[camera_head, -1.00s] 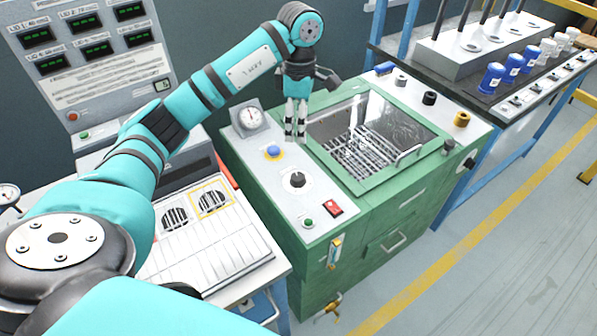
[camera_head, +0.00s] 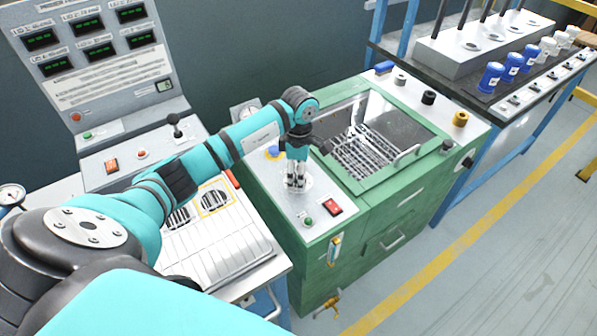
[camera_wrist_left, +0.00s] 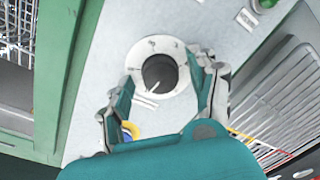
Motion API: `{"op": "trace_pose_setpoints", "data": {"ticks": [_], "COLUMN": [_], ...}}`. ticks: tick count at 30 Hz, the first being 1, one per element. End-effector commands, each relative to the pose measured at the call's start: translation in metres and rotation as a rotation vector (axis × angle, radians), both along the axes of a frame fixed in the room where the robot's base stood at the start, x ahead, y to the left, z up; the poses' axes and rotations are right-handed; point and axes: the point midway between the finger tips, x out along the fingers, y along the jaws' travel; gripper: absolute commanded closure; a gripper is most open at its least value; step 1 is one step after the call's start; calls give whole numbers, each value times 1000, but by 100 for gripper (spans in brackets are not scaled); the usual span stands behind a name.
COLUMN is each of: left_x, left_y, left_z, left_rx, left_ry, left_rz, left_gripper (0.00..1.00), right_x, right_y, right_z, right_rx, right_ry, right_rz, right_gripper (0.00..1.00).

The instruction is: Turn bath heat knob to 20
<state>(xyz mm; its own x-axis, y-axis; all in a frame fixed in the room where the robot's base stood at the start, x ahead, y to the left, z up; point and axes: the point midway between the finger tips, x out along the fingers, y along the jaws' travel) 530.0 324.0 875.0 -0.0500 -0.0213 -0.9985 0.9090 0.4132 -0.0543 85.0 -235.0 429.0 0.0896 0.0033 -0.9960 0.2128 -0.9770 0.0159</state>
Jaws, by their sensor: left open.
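The bath heat knob (camera_wrist_left: 160,74) is a round black knob with a pale pointer line on a white dial. It sits on the light top panel of the green bath (camera_head: 345,215). In the left wrist view its pointer slants toward the lower left. My left gripper (camera_head: 297,187) is over the knob in the head view and hides it there. In the left wrist view the left gripper's (camera_wrist_left: 165,92) open fingers stand either side of the dial, apart from the knob. The dial's numbers are too small to read. My right gripper is not in view.
A blue button (camera_head: 273,153), a green button (camera_head: 308,221) and a red switch (camera_head: 333,206) sit near the gripper. The bath's wire rack (camera_head: 362,153) lies to the right under a clear lid.

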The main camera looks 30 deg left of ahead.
Motion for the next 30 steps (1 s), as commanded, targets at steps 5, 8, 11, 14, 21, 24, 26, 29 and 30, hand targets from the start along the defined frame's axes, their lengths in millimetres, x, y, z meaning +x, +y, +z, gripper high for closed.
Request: {"op": "trace_pose_setpoints", "data": {"ticks": [5,8,11,14,21,24,26,29,30], "left_x": [0,0,0,0,0,0,0,0,1], "left_y": [0,0,0,0,0,0,0,0,0], "left_z": [0,0,0,0,0,0,0,0,0], "left_rx": [-1,-1,-1,-1,-1,0,-1,-1,-1], "left_ry": [0,0,0,0,0,-1,-1,-2,-2], "left_rz": [0,0,0,0,1,8,18,47,63], "left_gripper": [40,46,60,73,95,95,95,95,95], "right_x": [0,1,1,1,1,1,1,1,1], "right_y": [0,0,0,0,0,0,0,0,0], "right_z": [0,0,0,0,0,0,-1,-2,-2], "right_rx": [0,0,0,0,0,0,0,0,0], "right_ry": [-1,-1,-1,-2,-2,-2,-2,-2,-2], "right_rz": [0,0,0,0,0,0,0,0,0], "right_gripper": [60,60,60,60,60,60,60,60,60]}}
